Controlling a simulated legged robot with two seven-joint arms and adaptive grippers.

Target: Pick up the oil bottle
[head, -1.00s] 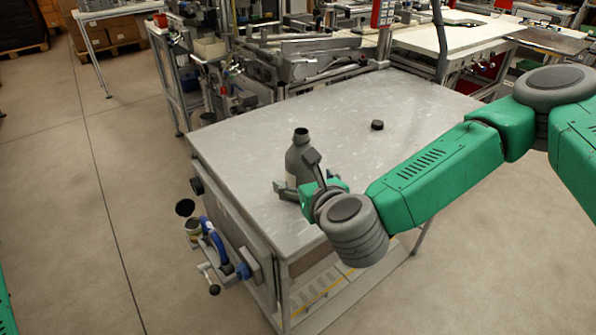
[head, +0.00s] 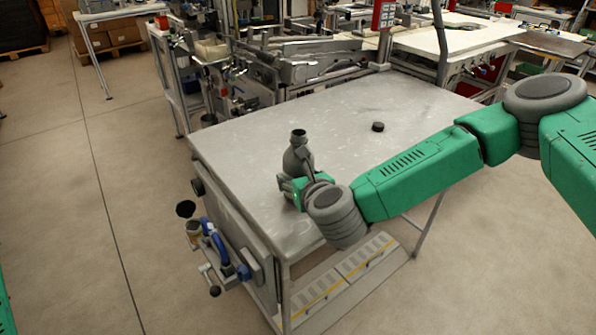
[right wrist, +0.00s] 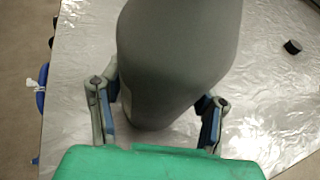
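The oil bottle (head: 297,158) is grey with a narrow dark-topped neck and stands near the left edge of the grey metal table (head: 350,110). In the right wrist view the bottle (right wrist: 175,50) fills the upper middle, and its top is out of frame. My right gripper (head: 296,180) is at the bottle's lower body, with one finger on each side. In the right wrist view the fingers of my right gripper (right wrist: 160,105) lie close against both sides, and it looks shut on the bottle. Whether the base touches the table is unclear. My left gripper is out of view.
A small black round piece (head: 377,127) lies on the table right of the bottle; the surface around is clear. A blue-handled vise-like fixture (head: 218,245) hangs on the table's left side. Benches with equipment (head: 300,60) stand behind.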

